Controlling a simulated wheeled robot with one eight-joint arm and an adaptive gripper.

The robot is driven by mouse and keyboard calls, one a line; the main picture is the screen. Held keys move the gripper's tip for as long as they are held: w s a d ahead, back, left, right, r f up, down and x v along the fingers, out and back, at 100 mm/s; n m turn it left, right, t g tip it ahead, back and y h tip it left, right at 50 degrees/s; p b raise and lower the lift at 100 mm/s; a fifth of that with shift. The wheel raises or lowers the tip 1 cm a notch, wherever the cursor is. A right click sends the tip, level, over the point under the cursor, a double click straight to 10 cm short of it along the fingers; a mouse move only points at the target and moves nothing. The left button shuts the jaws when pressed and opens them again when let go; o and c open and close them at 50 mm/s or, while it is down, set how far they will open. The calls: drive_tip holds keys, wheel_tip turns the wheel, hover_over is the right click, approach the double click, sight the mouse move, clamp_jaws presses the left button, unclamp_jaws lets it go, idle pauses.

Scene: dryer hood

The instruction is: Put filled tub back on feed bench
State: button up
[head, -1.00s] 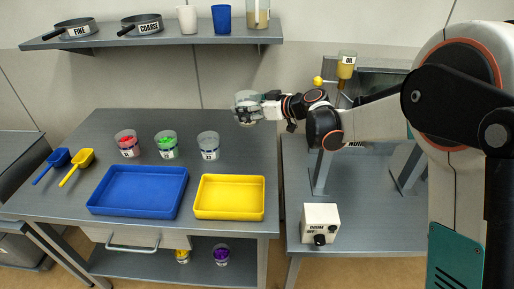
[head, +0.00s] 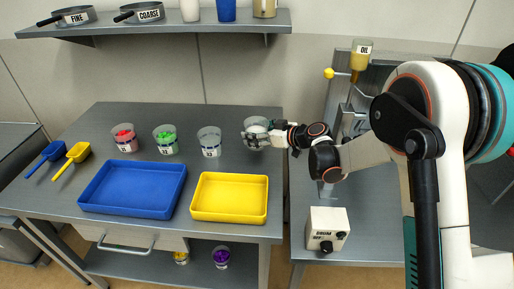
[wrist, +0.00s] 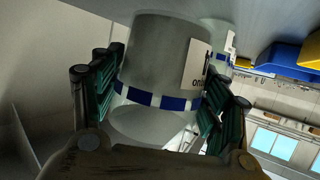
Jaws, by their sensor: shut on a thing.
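My gripper (head: 262,135) is shut on a clear tub (head: 254,141) over the right back part of the feed bench (head: 235,111). In the wrist view the gripper's two dark green pads (wrist: 160,105) press on both sides of the tub (wrist: 165,50). That tub has a blue-and-white checked band and a white label that I cannot read in full. Grey-white matter shows inside it. The wrist view is turned over, with the bench top close to the tub's base; I cannot tell if they touch.
To its left stand a clear tub (head: 209,139), a green-filled tub (head: 166,147) and a red-filled tub (head: 125,146). In front are a yellow tray (head: 230,216) and a blue tray (head: 125,213).

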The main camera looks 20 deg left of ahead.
drive_tip(key=shift+f+b, duration=0.75)
drive_tip(key=shift+f, duration=1.7)
drive_tip(key=shift+f, duration=0.15)
drive_tip(key=o, duration=1.4)
drive_tip(key=shift+s+d+r, duration=0.1)
drive_tip(key=shift+d+r, duration=0.15)
drive_tip(key=p+v, duration=0.3)
drive_tip(key=v, duration=0.8)
drive_tip(key=shift+s+d+r, duration=0.1)
drive_tip(key=shift+s+d, duration=0.05)
drive_tip(key=shift+d, duration=0.05)
